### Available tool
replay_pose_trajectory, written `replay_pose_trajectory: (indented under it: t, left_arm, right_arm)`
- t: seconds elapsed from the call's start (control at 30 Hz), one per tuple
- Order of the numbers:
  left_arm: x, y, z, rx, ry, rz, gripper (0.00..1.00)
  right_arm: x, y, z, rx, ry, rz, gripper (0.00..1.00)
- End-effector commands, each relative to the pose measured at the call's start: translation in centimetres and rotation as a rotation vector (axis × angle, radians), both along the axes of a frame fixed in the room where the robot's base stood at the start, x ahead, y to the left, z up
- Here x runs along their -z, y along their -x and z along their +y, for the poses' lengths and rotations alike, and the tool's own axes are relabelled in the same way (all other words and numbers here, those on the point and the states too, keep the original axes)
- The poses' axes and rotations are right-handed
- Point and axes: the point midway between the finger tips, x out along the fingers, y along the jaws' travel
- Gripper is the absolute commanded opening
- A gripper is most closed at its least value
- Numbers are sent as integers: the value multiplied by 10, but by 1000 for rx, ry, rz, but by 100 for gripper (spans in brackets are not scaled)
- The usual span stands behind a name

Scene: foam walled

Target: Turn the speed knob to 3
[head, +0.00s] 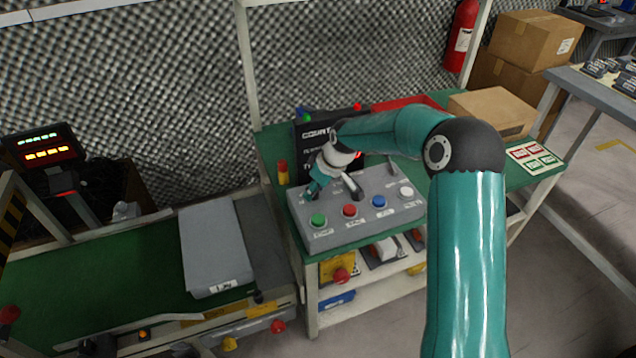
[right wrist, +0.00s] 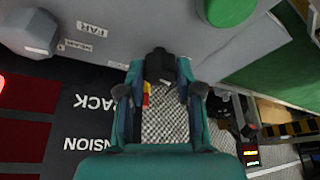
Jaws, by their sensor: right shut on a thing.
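The grey control box (head: 334,226) stands on the green bench and carries a green button (head: 318,221), a red button (head: 349,211), a blue button (head: 379,202) and a white button (head: 406,191). My right gripper (head: 311,190) reaches down to its left part, behind the green button. In the right wrist view, the right gripper (right wrist: 160,90) has its fingers on either side of a black knob (right wrist: 160,65) and is shut on it. The knob's scale and pointer cannot be read; the gripper hides the knob in the head view. My left gripper is not in view.
A dark display board (head: 308,131) stands behind the box. A small red-and-yellow light (head: 283,173) is close on the left. A grey selector (right wrist: 30,33) sits near NEAR and FAR labels. A cardboard box (head: 494,112) is on the bench at right.

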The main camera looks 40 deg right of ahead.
Motion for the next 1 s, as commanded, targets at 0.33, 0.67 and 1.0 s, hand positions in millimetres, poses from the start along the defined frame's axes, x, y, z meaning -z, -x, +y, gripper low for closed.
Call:
replay_pose_trajectory:
  t: [0.33, 0.67, 1.0]
  left_arm:
    - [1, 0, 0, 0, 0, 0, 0]
    - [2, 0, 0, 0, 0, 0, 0]
    - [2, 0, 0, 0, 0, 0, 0]
  right_arm:
    - [0, -1, -2, -213, 0, -1, 0]
    - [1, 0, -1, -280, 0, 1, 0]
    - [1, 0, -1, -283, -1, 2, 38]
